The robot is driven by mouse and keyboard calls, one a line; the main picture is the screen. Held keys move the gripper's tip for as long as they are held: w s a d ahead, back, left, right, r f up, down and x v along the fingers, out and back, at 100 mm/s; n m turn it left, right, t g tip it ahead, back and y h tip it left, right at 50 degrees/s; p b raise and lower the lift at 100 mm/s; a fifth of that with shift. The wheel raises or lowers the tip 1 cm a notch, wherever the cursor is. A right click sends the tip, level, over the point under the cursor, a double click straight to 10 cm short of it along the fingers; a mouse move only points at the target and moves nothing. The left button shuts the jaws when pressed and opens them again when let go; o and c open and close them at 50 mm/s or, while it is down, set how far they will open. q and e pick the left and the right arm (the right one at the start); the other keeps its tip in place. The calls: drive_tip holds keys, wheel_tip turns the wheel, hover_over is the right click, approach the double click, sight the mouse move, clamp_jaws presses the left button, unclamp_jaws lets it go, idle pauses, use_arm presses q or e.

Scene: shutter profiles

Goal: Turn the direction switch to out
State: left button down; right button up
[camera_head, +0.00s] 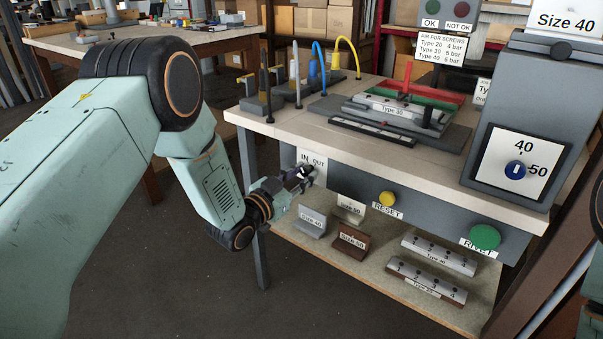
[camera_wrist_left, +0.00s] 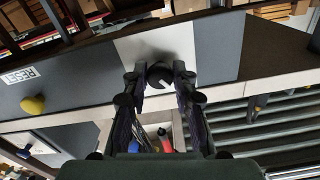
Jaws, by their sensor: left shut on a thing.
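The direction switch is a dark round knob (camera_wrist_left: 160,75) with a light pointer mark, on a pale plate (camera_wrist_left: 130,48) in the left wrist view. In the head view the plate (camera_head: 312,160) reads IN and OUT on the front of the bench, and my gripper hides the knob. My left gripper (camera_head: 303,174) reaches the plate from the left. In the left wrist view its two fingertips (camera_wrist_left: 160,78) stand on either side of the knob, shut on it. I cannot tell which word the pointer faces. My right gripper is not in view.
A yellow RESET button (camera_head: 386,198) and a green RIVET button (camera_head: 485,237) are on the bench front to the right. Size blocks and Type profiles lie on the lower shelf (camera_head: 325,246). A grey dial box (camera_head: 530,120) stands on the bench's right end.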

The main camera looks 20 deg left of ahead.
use_arm(q)
drive_tip(key=m+p, duration=0.2)
drive_tip(key=m, duration=0.2)
drive_tip(key=shift+m, duration=0.3)
drive_tip(key=m+p, duration=0.1)
drive_tip(key=m, duration=0.2)
drive_tip(key=shift+r+m, duration=0.1)
drive_tip(key=shift+m, duration=0.2)
drive_tip(key=m+p, duration=0.1)
drive_tip(key=m, duration=0.3)
drive_tip(key=shift+p, duration=0.35)
drive_tip(key=shift+m+p, duration=0.45)
drive_tip(key=shift+m, duration=1.15)
drive_tip(key=c, duration=1.1)
unclamp_jaws()
drive_tip(key=shift+o, duration=0.2)
